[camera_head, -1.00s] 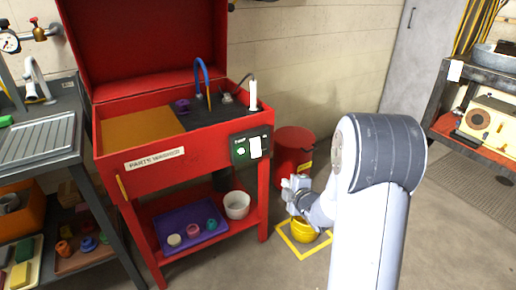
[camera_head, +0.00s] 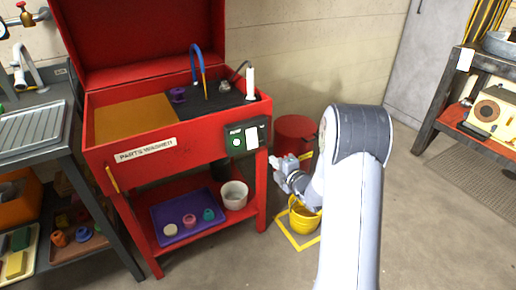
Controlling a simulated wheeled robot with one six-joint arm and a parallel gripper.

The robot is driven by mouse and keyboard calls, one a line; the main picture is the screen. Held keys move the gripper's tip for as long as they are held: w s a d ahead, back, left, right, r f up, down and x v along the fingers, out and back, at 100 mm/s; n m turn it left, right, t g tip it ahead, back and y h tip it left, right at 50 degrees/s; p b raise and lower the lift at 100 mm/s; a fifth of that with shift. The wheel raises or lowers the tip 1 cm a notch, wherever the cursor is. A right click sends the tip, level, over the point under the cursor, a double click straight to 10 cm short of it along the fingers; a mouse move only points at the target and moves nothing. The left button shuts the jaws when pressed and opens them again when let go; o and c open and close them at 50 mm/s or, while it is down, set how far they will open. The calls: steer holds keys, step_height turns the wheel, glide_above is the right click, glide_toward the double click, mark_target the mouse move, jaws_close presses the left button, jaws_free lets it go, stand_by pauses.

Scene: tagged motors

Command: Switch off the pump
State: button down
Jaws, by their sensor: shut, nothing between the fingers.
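The red parts washer (camera_head: 180,146) stands at centre left with its lid up. A dark switch box (camera_head: 245,138) is on its front right corner. The box has a lit green button (camera_head: 236,142) on the left and a white rocker or plate (camera_head: 252,138) on the right; its markings are too small to read. The pump itself cannot be made out. My gripper (camera_head: 273,167) is shut and empty. In the picture it is just below and right of the switch box, pointing left, and appears apart from it.
A red bin (camera_head: 294,135) stands behind my gripper. A yellow bucket (camera_head: 304,216) sits in a yellow floor square. The washer's lower shelf holds a purple tray (camera_head: 187,234) and a white bucket (camera_head: 234,195). A sink bench (camera_head: 35,135) is at left. Floor in front is clear.

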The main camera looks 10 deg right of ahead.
mark_target(254, 145)
steer(key=x, duration=1.2)
steer(key=shift+f, duration=0.1)
steer(key=b, duration=0.3)
steer(key=shift+w+f+t, duration=0.25)
steer(key=shift+f+t, duration=0.05)
steer(key=shift+f, duration=0.05)
steer(key=shift+r, duration=0.35)
steer(key=shift+f, duration=0.1)
